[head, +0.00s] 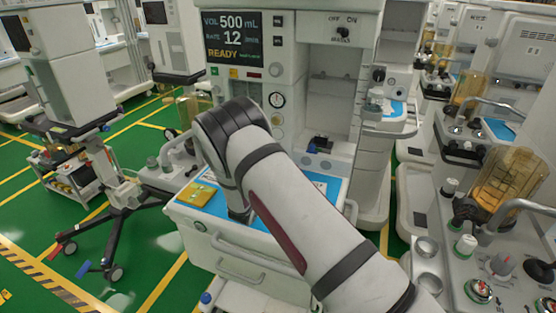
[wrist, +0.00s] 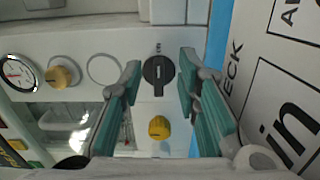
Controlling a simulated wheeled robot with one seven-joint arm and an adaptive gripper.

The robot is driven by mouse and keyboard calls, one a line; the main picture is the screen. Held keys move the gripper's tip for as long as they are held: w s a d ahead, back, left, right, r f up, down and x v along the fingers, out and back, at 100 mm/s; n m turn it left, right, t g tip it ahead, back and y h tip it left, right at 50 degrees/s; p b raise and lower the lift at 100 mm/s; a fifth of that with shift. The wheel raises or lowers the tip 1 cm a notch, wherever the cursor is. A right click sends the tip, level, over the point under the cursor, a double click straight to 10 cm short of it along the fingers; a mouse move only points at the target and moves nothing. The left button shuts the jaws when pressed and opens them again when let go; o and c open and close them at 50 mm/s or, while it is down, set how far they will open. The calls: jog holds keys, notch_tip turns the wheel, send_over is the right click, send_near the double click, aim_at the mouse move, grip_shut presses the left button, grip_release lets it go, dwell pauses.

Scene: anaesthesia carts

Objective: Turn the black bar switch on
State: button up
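A round black switch (wrist: 158,75) with a raised bar and a small pale mark sits on the white panel in the wrist view, between my fingertips in the picture. My gripper (wrist: 160,88) is open, with a teal-padded finger on each side of it. I see no clear contact, and the remaining gap to the panel is hard to judge. In the head view my arm hides this switch and my gripper. Another black knob (head: 342,32) under OFF and ON lettering shows on the cart's upper panel there. Its exact setting is too small to read.
Yellow knobs (wrist: 159,127) (wrist: 63,76) and a dial gauge (wrist: 18,74) share the panel. The cart's display (head: 232,36) reads READY. A blue worktop (head: 325,185) with a yellow pad (head: 197,193) lies below. Other carts (head: 500,180) crowd the right.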

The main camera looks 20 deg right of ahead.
jog(key=v, duration=1)
